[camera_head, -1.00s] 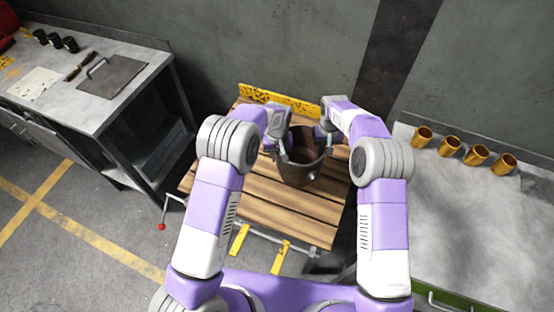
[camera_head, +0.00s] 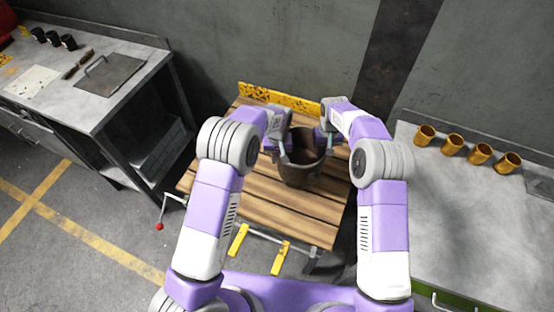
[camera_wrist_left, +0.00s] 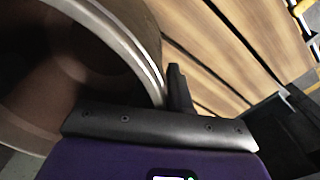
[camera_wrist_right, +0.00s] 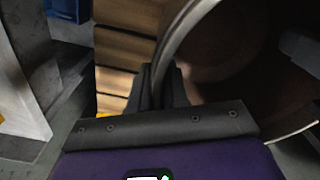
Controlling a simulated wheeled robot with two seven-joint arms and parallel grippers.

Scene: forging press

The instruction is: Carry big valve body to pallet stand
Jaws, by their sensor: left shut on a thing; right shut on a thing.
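The big valve body (camera_head: 301,172) is a dark brown, hollow, cup-like part, upright with its open mouth up. It is over the wooden slats of the pallet stand (camera_head: 285,212); I cannot tell whether it touches them. My left gripper (camera_head: 283,150) is shut on the left side of its rim, and the rim (camera_wrist_left: 140,50) runs into the jaws in the left wrist view. My right gripper (camera_head: 325,145) is shut on the right side of the rim, which also shows in the right wrist view (camera_wrist_right: 178,35). The fingertips are partly hidden.
A yellow stop plate (camera_head: 279,97) edges the stand's far side. A grey workbench (camera_head: 95,85) with several dark parts stands left. A grey table (camera_head: 465,215) with several brass cups (camera_head: 452,144) stands right. A lever with a red knob (camera_head: 159,226) sticks out at the stand's left.

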